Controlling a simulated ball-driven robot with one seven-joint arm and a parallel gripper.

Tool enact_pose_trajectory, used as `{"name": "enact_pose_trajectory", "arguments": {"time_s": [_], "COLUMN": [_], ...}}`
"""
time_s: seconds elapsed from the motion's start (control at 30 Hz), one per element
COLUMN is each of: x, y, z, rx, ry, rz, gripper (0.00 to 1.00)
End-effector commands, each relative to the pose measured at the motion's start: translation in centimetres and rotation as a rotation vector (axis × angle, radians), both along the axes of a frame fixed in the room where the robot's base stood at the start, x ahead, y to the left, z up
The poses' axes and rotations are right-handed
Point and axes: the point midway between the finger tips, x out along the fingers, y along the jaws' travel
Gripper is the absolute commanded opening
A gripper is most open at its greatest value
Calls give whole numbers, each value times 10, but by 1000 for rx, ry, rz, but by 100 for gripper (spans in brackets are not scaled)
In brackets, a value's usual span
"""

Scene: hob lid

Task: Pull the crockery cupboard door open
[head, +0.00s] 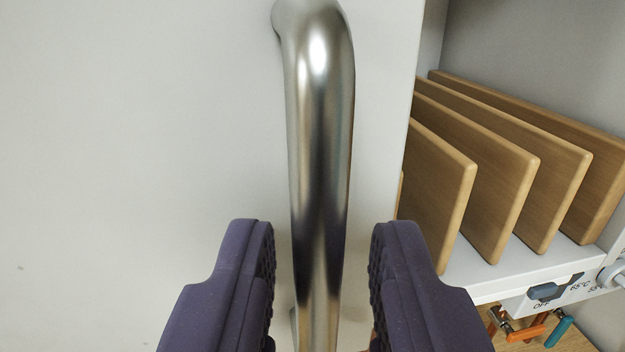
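The pale grey cupboard door (130,130) fills the left and middle of the head view, with its right edge beside an open shelf space. Its polished metal bar handle (320,150) stands upright in the middle of the view. My gripper (322,260) is open, with one dark purple finger on each side of the handle's lower part. A gap shows between each finger and the bar. The handle's lower end is only partly seen between the fingers.
Several wooden boards (500,180) stand upright on a white shelf (475,280) at the right. Below it are a switch panel (555,293) marked with temperatures and small orange (520,330) and teal (560,330) items.

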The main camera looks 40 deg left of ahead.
Motion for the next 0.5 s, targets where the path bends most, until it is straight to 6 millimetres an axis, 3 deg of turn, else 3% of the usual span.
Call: {"name": "enact_pose_trajectory", "arguments": {"time_s": [0.37,0.5], "x": [11,11], "y": [7,7], "z": [0,0], "rx": [-1,-1], "ry": [0,0], "rz": [0,-1], "gripper": [30,2]}}
